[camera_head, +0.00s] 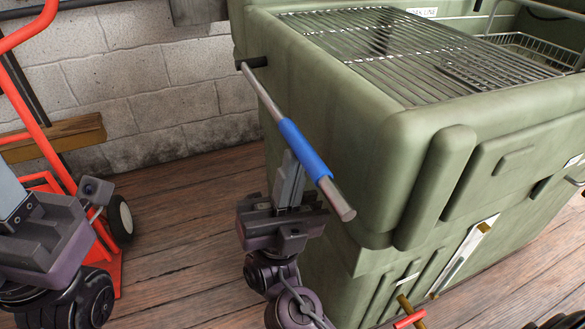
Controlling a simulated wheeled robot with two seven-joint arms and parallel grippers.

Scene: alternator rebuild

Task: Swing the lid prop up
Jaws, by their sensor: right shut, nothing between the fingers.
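The lid prop is a grey metal bar with a blue sleeve (305,148), beside the left side of the green cabinet. It runs from a dark pivot (251,63) near the upper left corner down to a bare end at the lower right. My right gripper (291,160) is below the blue sleeve, fingers pointing up and together, with nothing between them. The sleeve partly overlaps the fingertips, and I cannot tell whether they touch it. My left gripper (10,192) is cut off by the left edge, so its opening is hidden.
The green cabinet (400,140) fills the right side, with a wire rack (400,50) on top. A red hand truck (45,145) stands at left near a block wall (150,90). Bare plank floor (170,230) lies between it and the cabinet. A red-handled part (409,319) is at the bottom.

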